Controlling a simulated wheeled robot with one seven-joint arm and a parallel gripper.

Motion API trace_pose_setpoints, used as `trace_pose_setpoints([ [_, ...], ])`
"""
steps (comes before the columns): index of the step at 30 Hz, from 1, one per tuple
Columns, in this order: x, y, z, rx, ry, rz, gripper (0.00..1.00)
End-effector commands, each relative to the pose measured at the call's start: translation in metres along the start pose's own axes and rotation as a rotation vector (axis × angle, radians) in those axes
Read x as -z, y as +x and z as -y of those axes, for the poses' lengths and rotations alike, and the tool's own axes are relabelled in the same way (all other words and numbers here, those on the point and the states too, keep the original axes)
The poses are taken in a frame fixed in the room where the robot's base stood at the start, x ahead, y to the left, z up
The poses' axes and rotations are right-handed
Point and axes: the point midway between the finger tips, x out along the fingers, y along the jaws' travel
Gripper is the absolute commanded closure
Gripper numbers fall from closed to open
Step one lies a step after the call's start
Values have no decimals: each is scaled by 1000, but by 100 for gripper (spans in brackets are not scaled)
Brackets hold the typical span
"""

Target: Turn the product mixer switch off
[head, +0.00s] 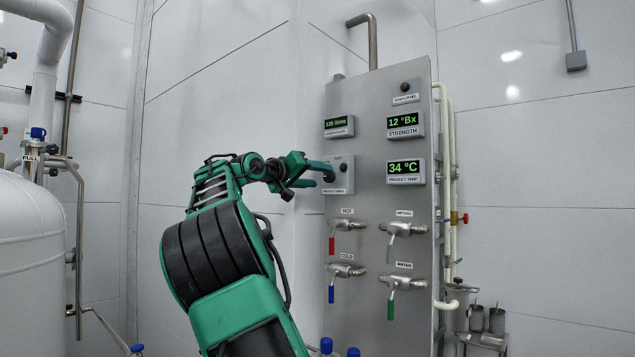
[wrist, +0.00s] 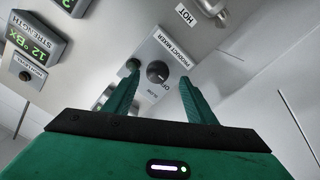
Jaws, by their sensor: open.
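The product mixer switch is a dark round knob (wrist: 157,72) on a grey box labelled PRODUCT MIXER (wrist: 177,47) in the wrist view. An OFF mark shows beside the knob; I cannot tell clearly which mark the knob points to. In the head view the switch box (head: 346,186) sits on the left side of the steel panel, partly hidden by my gripper. My gripper (wrist: 158,71) is open, with one green finger on each side of the knob. I cannot tell whether the fingers touch it. In the head view my gripper (head: 328,171) is right at the box.
The steel panel (head: 368,130) also carries a strength display (head: 404,124), a product temperature display (head: 405,169) and several valves with coloured handles below, such as the red one (head: 332,246). A white tank (head: 30,265) stands at the left. Pipes run along the panel's right edge.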

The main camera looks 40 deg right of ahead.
Motion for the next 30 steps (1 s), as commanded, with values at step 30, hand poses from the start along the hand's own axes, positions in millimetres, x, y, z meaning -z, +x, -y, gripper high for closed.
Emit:
trace_pose_setpoints([
  [30,0,-73,3,3,-1,0,49],
])
